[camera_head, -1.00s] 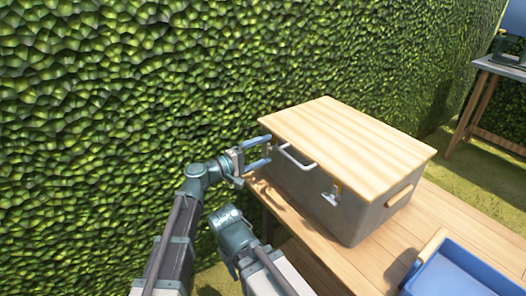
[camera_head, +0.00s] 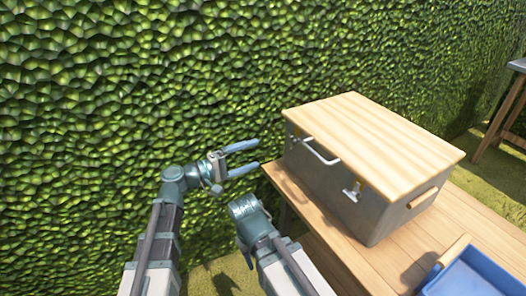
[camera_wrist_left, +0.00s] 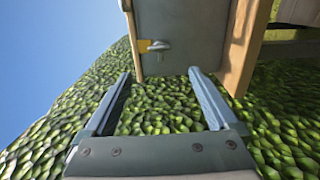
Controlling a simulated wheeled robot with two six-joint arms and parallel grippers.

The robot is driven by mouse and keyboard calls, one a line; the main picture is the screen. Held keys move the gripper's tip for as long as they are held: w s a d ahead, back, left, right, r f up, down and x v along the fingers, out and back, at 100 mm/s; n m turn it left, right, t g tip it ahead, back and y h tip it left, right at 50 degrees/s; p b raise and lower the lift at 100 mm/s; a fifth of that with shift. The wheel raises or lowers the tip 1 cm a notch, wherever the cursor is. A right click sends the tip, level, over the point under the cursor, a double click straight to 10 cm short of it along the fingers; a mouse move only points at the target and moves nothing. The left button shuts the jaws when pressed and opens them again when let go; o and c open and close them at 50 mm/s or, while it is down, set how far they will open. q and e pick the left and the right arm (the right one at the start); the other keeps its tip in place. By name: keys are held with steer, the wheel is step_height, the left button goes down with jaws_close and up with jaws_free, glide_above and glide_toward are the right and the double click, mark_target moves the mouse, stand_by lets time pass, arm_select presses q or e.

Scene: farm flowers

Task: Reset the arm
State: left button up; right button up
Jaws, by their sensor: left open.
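My left gripper (camera_head: 257,154) is open and empty, its two blue-grey fingers pointing right, just left of a grey box (camera_head: 332,197). It is apart from the box, with a small gap at the box's left corner. In the left wrist view the spread fingers (camera_wrist_left: 160,76) have only hedge between them, and the box (camera_wrist_left: 182,30) with its latch (camera_wrist_left: 155,46) is beyond the fingertips. My right arm (camera_head: 250,217) is folded at the lower middle, and its gripper does not show.
The box has a closed wooden lid (camera_head: 375,140) and stands on a wooden table (camera_head: 408,255). A blue tray (camera_head: 472,276) is at the lower right. A leafy hedge (camera_head: 110,120) fills the back and left. Another table (camera_head: 502,112) stands far right.

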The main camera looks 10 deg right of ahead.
arm_select(q)
steer(key=shift+s+a, duration=0.2)
steer(key=shift+a, duration=0.35)
steer(key=s+a+f+m+g+y, duration=0.2)
steer(key=s+a+f+y, duration=0.35)
steer(key=f, duration=0.45)
steer(key=s+a+f+m+g+y, duration=0.2)
steer(key=s+a+f+y, duration=0.4)
steer(key=f, duration=0.3)
steer(key=s+a+f+g+y, duration=0.25)
steer(key=a+y, duration=0.35)
steer(key=a, duration=0.5)
steer(key=s+d+m, duration=0.4)
steer(key=s+d, duration=0.2)
steer(key=d, duration=0.4)
step_height(320, 180, up, 33)
steer(key=p, duration=3.3)
steer(key=shift+d+y, duration=0.25)
steer(key=shift+y, duration=0.1)
